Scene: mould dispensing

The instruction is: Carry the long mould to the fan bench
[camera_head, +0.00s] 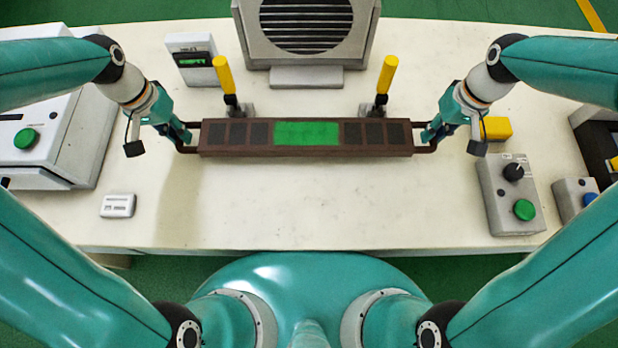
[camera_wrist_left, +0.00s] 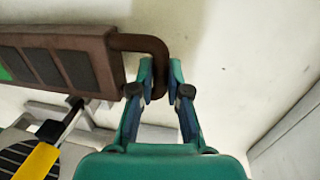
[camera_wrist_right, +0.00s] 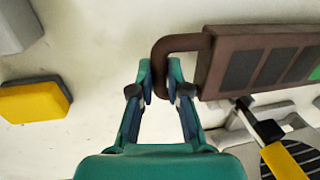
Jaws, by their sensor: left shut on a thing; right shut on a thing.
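The long mould (camera_head: 257,150) is a dark brown bar with dark square cavities and a green middle section. It lies level across the middle of the bench (camera_head: 330,215), just in front of the fan. My left gripper (camera_head: 187,138) is shut on the mould's left loop handle, which shows between its fingers in the left wrist view (camera_wrist_left: 160,82). My right gripper (camera_head: 428,136) is shut on the right loop handle, also seen in the right wrist view (camera_wrist_right: 159,80). I cannot tell for sure whether the mould touches the bench top.
A grey fan (camera_head: 306,40) stands behind the mould, with two yellow-handled clamps (camera_head: 223,75) (camera_head: 387,75) between. A display box (camera_head: 193,60) and a white machine (camera_head: 55,135) are left. A yellow block (camera_head: 497,128) and a control box (camera_head: 510,195) are right.

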